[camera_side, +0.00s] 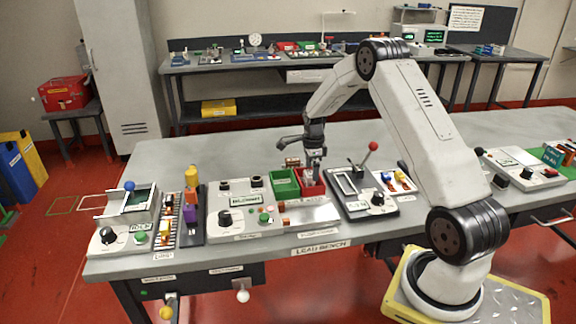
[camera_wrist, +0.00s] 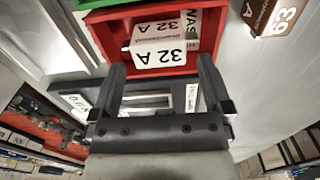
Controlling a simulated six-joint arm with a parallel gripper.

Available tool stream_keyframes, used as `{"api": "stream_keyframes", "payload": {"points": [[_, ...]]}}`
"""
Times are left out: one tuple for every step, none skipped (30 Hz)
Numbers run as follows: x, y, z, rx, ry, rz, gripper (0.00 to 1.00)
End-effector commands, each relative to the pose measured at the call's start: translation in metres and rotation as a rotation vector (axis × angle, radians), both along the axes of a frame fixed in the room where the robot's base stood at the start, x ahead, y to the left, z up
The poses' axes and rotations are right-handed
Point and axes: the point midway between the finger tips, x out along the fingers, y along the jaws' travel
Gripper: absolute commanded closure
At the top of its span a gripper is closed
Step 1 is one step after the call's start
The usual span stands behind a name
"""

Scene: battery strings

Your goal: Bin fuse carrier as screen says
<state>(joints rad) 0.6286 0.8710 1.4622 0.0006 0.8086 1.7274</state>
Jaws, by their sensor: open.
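A white fuse carrier marked "32 A" (camera_wrist: 162,50) lies inside the red bin (camera_wrist: 98,17). My gripper (camera_wrist: 163,66) is open, its fingers apart at the bin's near edge in the wrist view, with nothing held between them. In the side view my gripper (camera_side: 314,178) points down at the red bin (camera_side: 321,187), which stands beside the green bin (camera_side: 284,184). A brown carrier marked "63" (camera_wrist: 277,18) is outside the red bin; it also shows behind the bins in the side view (camera_side: 292,162).
A lever box (camera_side: 352,183) with a red knob stands right of the bins. The bench behind the bins is mostly clear.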

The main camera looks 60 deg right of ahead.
Motion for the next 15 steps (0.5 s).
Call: {"api": "stream_keyframes", "payload": {"points": [[0.0, 0.0, 0.007, -0.001, -0.003, 0.0, 0.0], [0.0, 0.0, 0.01, -0.002, -0.002, 0.0, 0.0], [0.0, 0.0, 0.015, -0.001, -0.001, 0.0, 0.0], [0.0, 0.0, 0.019, -0.001, -0.003, 0.0, 0.0], [0.001, 0.0, 0.023, -0.002, -0.004, 0.0, 0.0], [0.0, 0.0, 0.029, -0.001, -0.003, 0.0, 0.0], [0.0, 0.0, 0.033, -0.002, -0.002, 0.0, 0.0], [0.0, 0.0, 0.037, -0.002, -0.004, 0.0, 0.0], [0.0, 0.0, 0.042, -0.002, -0.004, 0.0, 0.0], [0.0, 0.0, 0.045, -0.002, -0.002, 0.0, 0.0], [0.0, 0.0, 0.048, -0.002, -0.002, 0.0, 0.0], [0.0, 0.0, 0.053, -0.001, -0.003, 0.0, 0.0], [0.0, -0.001, 0.055, -0.002, -0.004, 0.0, 0.0], [0.0, -0.001, 0.058, -0.002, -0.002, 0.0, 0.0], [0.0, 0.0, 0.06, -0.001, -0.001, 0.0, 0.0]]}}
